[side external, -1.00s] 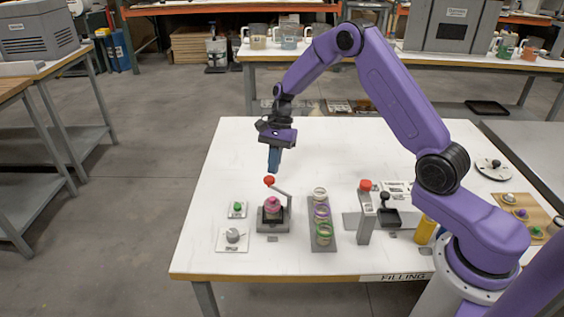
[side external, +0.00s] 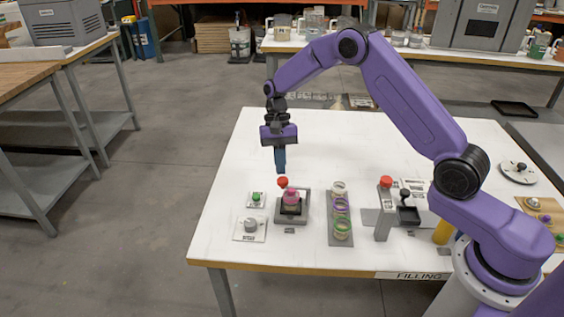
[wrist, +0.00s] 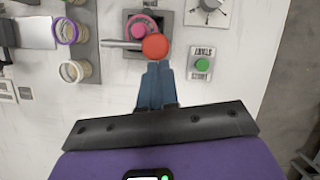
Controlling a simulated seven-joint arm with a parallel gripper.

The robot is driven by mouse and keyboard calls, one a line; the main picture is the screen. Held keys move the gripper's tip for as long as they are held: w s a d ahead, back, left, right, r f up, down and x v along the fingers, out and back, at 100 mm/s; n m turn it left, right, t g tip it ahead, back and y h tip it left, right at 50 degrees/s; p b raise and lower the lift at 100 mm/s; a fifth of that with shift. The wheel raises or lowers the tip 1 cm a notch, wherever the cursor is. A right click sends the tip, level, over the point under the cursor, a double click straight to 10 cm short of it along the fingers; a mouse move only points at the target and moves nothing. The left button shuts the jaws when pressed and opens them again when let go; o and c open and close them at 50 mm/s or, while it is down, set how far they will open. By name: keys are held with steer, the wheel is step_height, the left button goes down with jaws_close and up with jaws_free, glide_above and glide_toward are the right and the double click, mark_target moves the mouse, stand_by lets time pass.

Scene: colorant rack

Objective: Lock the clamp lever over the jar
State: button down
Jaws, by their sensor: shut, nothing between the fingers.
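The jar with a pink lid (side external: 291,197) stands in the grey clamp base (side external: 304,216); its pink top also shows in the wrist view (wrist: 141,27). The clamp lever's red ball knob (side external: 283,182) is just above the lid in the side view. In the wrist view the red knob (wrist: 155,46) ends a grey lever bar (wrist: 118,44), which runs in from the left beside the lid. My gripper (side external: 281,172) is shut and empty, pointing down. Its fingertips (wrist: 157,66) are right at the knob; I cannot tell whether they touch it.
A green start button (side external: 256,197) and a dial plate (side external: 250,226) stand left of the clamp. A rack of ringed jars (side external: 333,237) stands to its right, then a grey post with a red top (side external: 384,210). The table behind the clamp is clear.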

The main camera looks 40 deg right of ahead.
stand_by(0.6)
steer(key=w+d+r, duration=0.4)
steer(key=w+r, duration=0.2)
steer(key=r, duration=0.3)
steer(key=shift+w+d+r, duration=0.15)
stand_by(0.4)
